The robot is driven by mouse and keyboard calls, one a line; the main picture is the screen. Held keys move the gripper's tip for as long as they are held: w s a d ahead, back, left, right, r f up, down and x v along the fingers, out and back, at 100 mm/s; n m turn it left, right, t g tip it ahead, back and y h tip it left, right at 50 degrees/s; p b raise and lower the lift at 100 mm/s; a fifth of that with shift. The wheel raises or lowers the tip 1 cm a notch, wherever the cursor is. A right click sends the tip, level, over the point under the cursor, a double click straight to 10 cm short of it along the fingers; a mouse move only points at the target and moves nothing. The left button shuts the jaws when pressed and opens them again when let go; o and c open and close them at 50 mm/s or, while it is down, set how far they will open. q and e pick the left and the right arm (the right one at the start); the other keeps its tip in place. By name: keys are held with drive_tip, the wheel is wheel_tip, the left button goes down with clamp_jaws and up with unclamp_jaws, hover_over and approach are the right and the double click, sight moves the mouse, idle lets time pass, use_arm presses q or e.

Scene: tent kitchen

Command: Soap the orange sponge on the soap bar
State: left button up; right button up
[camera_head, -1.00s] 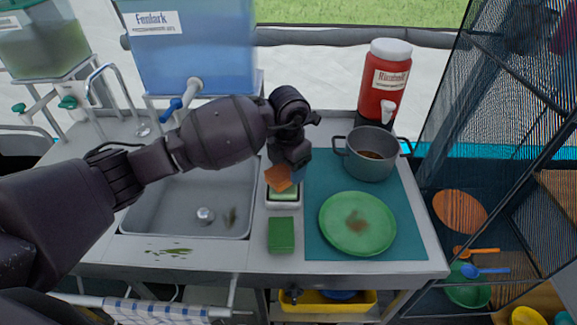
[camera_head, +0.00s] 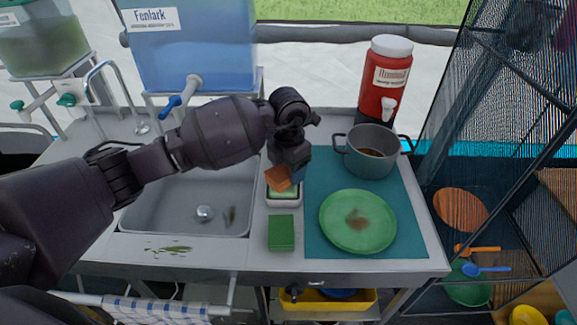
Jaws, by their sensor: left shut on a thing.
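The orange sponge (camera_head: 278,178) is held in my left gripper (camera_head: 287,172), which points down between the sink and the teal mat. The soap bar (camera_head: 284,194) is pale green and lies in a white dish (camera_head: 283,203) right under the sponge. The sponge hides part of the bar. I cannot tell for sure whether the sponge touches it. A bit of blue shows beside the sponge at the gripper. My right gripper is not in view.
A green sponge (camera_head: 281,232) lies in front of the dish. A green plate (camera_head: 358,222) with a brown stain and a grey pot (camera_head: 370,152) stand on the teal mat (camera_head: 318,168). The sink (camera_head: 160,208) is at left. A red jug (camera_head: 386,82) stands behind.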

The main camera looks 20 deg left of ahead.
use_arm(q)
drive_tip(key=shift+f, duration=0.4)
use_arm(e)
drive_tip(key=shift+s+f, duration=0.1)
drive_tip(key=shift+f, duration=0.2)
use_arm(q)
drive_tip(key=shift+s+f, duration=0.1)
drive_tip(key=shift+f, duration=0.1)
idle(1.4)
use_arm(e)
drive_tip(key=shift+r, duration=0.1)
use_arm(q)
drive_tip(key=shift+r+p, duration=1.8)
drive_tip(key=shift+r, duration=1.8)
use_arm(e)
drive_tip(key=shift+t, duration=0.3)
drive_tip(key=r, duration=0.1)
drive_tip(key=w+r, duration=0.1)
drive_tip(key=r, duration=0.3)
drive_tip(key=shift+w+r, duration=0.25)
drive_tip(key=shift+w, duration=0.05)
